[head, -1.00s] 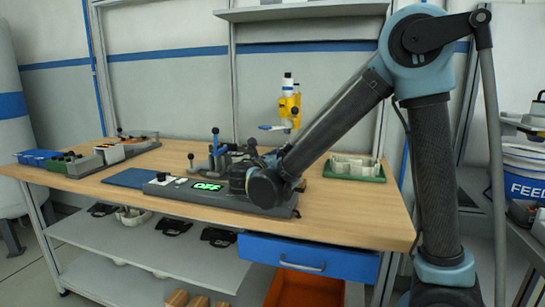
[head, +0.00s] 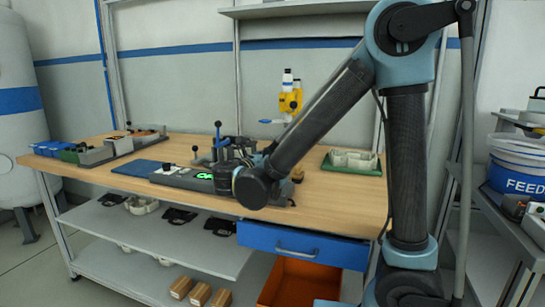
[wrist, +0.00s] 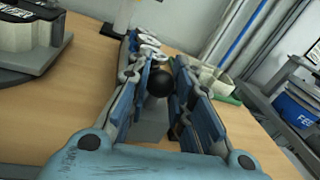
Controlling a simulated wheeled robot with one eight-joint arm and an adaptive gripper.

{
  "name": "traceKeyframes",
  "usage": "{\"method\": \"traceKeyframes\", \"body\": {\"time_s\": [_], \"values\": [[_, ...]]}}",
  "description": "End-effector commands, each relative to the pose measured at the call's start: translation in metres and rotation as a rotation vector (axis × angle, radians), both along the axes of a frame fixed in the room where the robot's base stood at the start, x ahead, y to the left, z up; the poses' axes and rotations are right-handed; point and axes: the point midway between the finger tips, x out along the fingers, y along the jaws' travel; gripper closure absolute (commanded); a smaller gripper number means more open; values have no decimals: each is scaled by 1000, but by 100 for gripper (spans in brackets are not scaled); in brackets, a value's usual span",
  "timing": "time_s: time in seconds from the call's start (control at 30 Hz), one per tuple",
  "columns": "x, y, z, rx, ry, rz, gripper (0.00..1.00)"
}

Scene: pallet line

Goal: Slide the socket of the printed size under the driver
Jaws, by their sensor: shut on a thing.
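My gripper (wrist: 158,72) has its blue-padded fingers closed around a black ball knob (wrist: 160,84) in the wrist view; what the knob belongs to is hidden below. In the head view my wrist covers the right part of a grey fixture (head: 172,180) on the bench, and my fingertips are hidden. The fixture's green display (head: 205,176) is lit and partly covered, so I cannot read it. A yellow tool with a white top (head: 290,100), probably the driver, stands upright behind my forearm. I cannot make out a socket or a printed size.
A blue mat (head: 137,168) lies left of the fixture, with bins (head: 93,154) farther left. A green tray (head: 352,169) with pale parts is at the right. The bench front (head: 335,222) is clear at the right.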

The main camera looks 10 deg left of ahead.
Motion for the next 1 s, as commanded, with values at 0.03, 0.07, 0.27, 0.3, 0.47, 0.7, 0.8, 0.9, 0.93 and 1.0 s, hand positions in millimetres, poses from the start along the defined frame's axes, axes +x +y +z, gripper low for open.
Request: {"method": "traceKeyframes", "body": {"time_s": [0.03, 0.07, 0.27, 0.3, 0.47, 0.7, 0.8, 0.9, 0.93, 1.0], "values": [[0, 1, 1, -1, -1, 2, 75], [0, 1, 1, 0, -1, 3, 68], [1, 0, 0, 0, -1, 1, 58], [1, 0, 0, 0, -1, 0, 58], [0, 0, 0, 0, 0, 0, 58], [-19, 7, 0, 0, 0, 3, 58], [-34, 13, 0, 0, 0, 3, 58], [-49, 18, 0, 0, 0, 4, 58], [-54, 20, 0, 0, 0, 5, 58], [-65, 23, 0, 0, 0, 4, 58]]}}
